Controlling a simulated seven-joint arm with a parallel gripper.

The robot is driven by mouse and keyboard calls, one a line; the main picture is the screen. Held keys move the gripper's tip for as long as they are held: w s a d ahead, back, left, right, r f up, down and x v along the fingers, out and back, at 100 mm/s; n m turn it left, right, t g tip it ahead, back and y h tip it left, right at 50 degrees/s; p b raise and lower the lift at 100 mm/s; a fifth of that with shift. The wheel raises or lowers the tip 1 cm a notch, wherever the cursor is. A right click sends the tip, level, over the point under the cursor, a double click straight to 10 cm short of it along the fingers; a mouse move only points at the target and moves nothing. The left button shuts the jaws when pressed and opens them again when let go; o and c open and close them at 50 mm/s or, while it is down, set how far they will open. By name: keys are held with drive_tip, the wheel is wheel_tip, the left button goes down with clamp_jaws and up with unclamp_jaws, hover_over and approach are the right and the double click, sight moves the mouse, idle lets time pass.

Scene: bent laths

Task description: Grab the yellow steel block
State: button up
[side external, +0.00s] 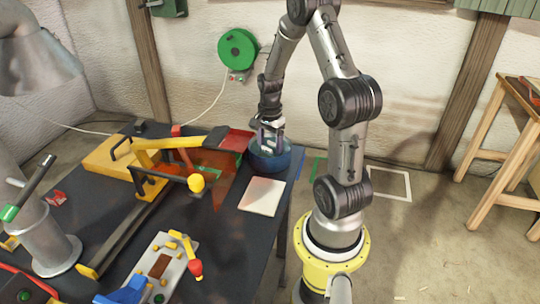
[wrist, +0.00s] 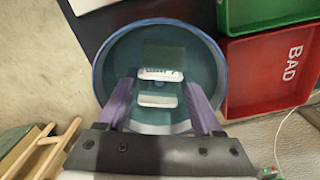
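I cannot make out a yellow steel block for certain in either view. My gripper (side external: 270,143) points down over a round blue bowl (side external: 283,161) at the table's far right corner. In the wrist view the bowl (wrist: 118,55) fills the middle, and my gripper (wrist: 162,92) has its two purple fingers apart over it. Inside lie a dark green block with a white, lettered edge (wrist: 160,74) and a second greenish piece (wrist: 158,100) between the fingers. I see gaps beside this piece, so the fingers seem not to grip it.
A red tray marked BAD (wrist: 268,75) and a green tray (wrist: 265,12) stand close beside the bowl. A yellow-armed machine (side external: 165,143) is left of it. A pale square sheet (side external: 262,197) lies in front. A desk lamp (side external: 38,60) is at far left.

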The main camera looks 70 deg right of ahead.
clamp_jaws()
drive_tip(key=shift+r, duration=0.15)
